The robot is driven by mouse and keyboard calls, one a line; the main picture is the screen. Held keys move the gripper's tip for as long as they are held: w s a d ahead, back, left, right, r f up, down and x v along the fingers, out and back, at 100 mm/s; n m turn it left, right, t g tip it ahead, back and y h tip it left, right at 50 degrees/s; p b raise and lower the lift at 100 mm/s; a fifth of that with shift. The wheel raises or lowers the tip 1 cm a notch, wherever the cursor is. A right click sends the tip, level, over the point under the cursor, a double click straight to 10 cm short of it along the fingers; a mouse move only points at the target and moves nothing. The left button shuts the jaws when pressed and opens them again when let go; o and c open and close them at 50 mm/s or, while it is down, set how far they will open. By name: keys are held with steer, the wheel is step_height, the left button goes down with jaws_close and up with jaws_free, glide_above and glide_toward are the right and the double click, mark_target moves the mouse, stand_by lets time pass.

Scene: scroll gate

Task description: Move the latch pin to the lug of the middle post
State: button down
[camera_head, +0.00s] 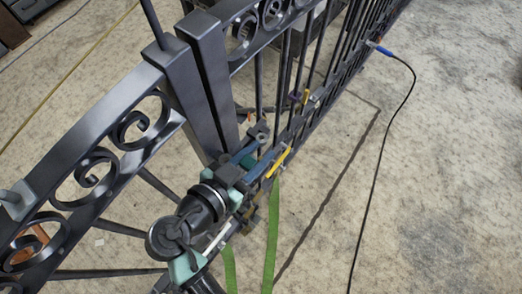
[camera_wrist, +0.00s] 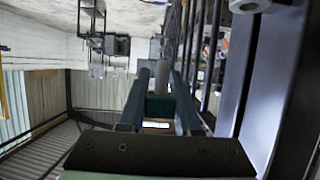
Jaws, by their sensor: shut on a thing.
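My gripper (camera_head: 250,150) is beside the middle posts in the head view, reaching up from the lower middle. In the wrist view its two fingers (camera_wrist: 160,98) are closed around a grey, round-ended rod, which looks like the latch pin (camera_wrist: 162,74). In the head view the pin is mostly hidden and hard to tell from the fingers. The dark middle post (camera_head: 204,85) stands just left of the gripper, as a close pair of uprights. In the wrist view a broad dark post (camera_wrist: 278,85) rises at right, with a pale round-ended fitting (camera_wrist: 250,5), possibly a lug, near its top.
Scroll panels (camera_head: 95,160) of the gate extend left, and barred panels run to the upper right. Yellow-handled clamps (camera_head: 280,162) sit near the lower rail. A green strap (camera_head: 271,235) and a black cable (camera_head: 384,150) lie on the floor. The floor at right is mostly clear.

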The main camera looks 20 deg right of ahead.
steer(key=w+a+f+b, duration=0.1)
steer(key=w+a+b, duration=0.1)
steer(key=w+a, duration=0.2)
steer(key=shift+w+f, duration=0.4)
steer(key=shift+w, duration=0.55)
stand_by(1.1)
steer(key=shift+f+b, duration=0.1)
steer(key=shift+b, duration=0.2)
step_height(320, 180, down, 2)
steer(key=shift+f+b, duration=0.15)
steer(key=shift+b, duration=0.4)
steer(key=shift+f+b, duration=1.5)
steer(key=shift+b, duration=0.4)
stand_by(0.9)
steer(key=c, duration=0.5)
jaws_free()
steer(key=shift+c, duration=0.2)
steer(key=shift+s+r, duration=0.1)
steer(key=shift+a, duration=0.15)
